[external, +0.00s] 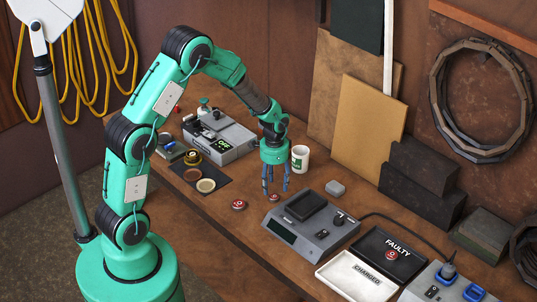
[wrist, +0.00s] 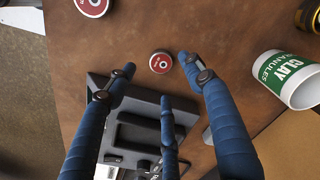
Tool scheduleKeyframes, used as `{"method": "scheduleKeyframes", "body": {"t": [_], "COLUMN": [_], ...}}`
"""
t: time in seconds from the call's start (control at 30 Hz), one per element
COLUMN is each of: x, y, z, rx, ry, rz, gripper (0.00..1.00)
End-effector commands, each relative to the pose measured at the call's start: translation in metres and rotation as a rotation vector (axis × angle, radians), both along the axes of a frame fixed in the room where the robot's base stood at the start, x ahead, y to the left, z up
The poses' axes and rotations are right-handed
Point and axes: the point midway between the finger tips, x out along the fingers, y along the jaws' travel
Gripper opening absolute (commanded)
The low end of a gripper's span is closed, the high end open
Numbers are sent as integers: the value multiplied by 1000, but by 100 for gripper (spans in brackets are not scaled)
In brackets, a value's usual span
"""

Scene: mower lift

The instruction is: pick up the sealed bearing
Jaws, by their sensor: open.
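My gripper (external: 274,187) has blue fingers, spread and empty, pointing down over the wooden bench. In the wrist view its fingertips (wrist: 158,78) surround a small red-faced disc (wrist: 160,62) with a pale centre ring and grey rim. In the external view this disc (external: 274,197) lies on the bench just below the fingertips. A similar red disc (external: 238,205) lies to its left, and its edge also shows in the wrist view (wrist: 92,5). No part is labelled as the sealed bearing, so I cannot tell for certain which disc it is.
A grey device with a dark top (external: 311,218) stands close right of the fingers. A white cup (external: 299,158) stands behind. A black FAULTY tray (external: 372,250) holds another red disc; a white CHARGED tray (external: 340,275) is beside it. A dark mat (external: 216,170) holds round parts.

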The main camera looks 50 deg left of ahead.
Motion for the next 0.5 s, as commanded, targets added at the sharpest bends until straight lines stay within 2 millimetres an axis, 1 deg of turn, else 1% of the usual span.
{"method": "scheduleKeyframes", "body": {"t": [0.17, 0.27, 0.5], "x": [0, 0, 0], "y": [0, 1, 2], "z": [-4, -13, -41], "rx": [0, 0, 0], "ry": [1, 2, 2], "rz": [0, 0, 0], "gripper": [53, 53, 53]}}
